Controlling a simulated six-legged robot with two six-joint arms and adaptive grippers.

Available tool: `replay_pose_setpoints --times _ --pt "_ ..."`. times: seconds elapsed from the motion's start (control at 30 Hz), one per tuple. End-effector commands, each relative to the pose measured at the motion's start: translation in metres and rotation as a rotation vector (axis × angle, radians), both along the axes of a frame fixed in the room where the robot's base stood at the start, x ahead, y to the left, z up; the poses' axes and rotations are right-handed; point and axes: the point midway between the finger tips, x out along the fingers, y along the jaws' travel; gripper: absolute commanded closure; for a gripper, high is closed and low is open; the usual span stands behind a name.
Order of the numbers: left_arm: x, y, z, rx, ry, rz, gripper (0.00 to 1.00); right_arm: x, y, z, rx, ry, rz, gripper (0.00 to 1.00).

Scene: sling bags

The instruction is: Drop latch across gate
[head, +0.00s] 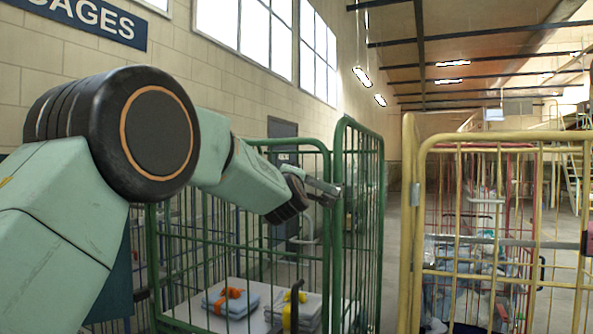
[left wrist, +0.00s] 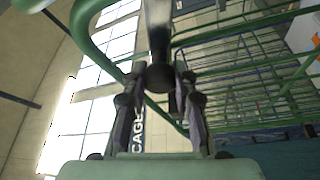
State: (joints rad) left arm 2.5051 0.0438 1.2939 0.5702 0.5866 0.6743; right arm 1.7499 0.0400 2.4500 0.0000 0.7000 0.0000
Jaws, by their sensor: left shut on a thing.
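A green wire cage (head: 244,146) stands in front of me, with its green gate (head: 341,230) on the right, standing at an angle to the front. My left gripper (head: 325,191) is at the upper part of the gate, by its near upright. In the left wrist view the two fingers of my left gripper (left wrist: 160,90) are closed on a dark bar, which looks like the latch (left wrist: 158,30). The bar runs up from between the fingers. In the head view the latch is mostly hidden by the gripper. My right gripper is not in view.
Folded bags with orange straps (head: 230,300) lie inside the green cage. A blue sign (head: 85,18) hangs on the left wall.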

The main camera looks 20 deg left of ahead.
Motion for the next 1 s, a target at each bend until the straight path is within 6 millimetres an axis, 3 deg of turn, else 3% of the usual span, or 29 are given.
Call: replay_pose_setpoints --times 0.4,1.0 --pt "0.000 0.005 -0.027 -0.277 0.008 -0.003 1.00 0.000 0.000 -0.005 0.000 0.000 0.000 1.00" --pt "0.001 0.005 -0.036 -0.369 0.011 -0.003 1.00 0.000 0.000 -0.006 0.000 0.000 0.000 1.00"
